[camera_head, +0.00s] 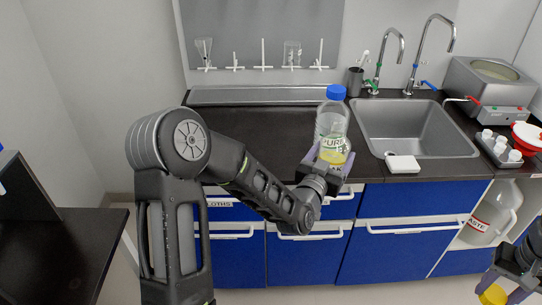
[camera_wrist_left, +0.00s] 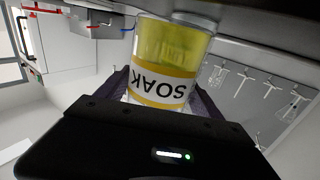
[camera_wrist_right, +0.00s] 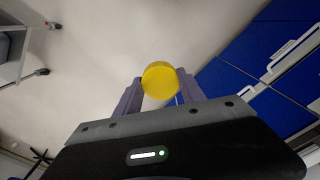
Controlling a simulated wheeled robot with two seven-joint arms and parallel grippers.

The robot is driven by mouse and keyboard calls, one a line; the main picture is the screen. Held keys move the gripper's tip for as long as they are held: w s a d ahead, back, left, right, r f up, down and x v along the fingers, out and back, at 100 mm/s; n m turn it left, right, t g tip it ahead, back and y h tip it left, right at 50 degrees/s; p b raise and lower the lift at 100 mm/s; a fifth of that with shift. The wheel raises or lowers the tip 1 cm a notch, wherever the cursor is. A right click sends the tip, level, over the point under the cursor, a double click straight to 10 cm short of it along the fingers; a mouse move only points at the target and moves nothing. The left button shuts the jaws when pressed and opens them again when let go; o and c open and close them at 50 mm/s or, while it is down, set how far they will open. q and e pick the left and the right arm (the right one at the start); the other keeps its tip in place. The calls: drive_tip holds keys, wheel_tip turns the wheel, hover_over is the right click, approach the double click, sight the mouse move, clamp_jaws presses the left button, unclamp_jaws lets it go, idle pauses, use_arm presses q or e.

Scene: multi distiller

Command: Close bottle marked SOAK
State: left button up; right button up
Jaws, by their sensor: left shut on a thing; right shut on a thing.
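The bottle marked SOAK (camera_wrist_left: 165,75) is held between my left gripper's fingers. In the left wrist view it holds yellow liquid, with a white label banded in orange; the lettering appears upside down there. Its mouth is not visible in that view. In the head view my left gripper (camera_head: 328,168) is in front of the counter edge, with yellow showing between its fingers. My right gripper (camera_head: 502,286) is low at the right, shut on a round yellow cap (camera_head: 493,295). The cap also shows between the fingertips in the right wrist view (camera_wrist_right: 159,79), apart from the bottle.
A clear bottle with a blue cap (camera_head: 336,92) and a label reading PURE overlaps my left gripper in the head view. The sink (camera_head: 415,130) and taps are right of it. Blue drawers (camera_head: 305,262) lie below. A WASTE jug (camera_head: 490,215) stands at the right.

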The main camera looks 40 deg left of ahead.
use_arm(q)
drive_tip(key=a+r+n+y+b, duration=0.1)
drive_tip(key=a+r, duration=0.3)
drive_tip(key=a, duration=0.6)
drive_tip(key=w+a+r+n+g+y+b, duration=0.1)
drive_tip(key=a+r+y, duration=0.3)
drive_tip(key=a, duration=0.7)
drive_tip(key=shift+w+a+n+g+b, duration=0.3)
drive_tip(key=shift+n+b, duration=0.2)
drive_tip(key=shift+n, duration=0.4)
wheel_tip(320, 180, down, 6)
drive_tip(key=shift+f, duration=0.2)
wheel_tip(320, 180, down, 4)
drive_tip(key=shift+r+p, duration=0.2)
drive_tip(key=shift+p, duration=0.1)
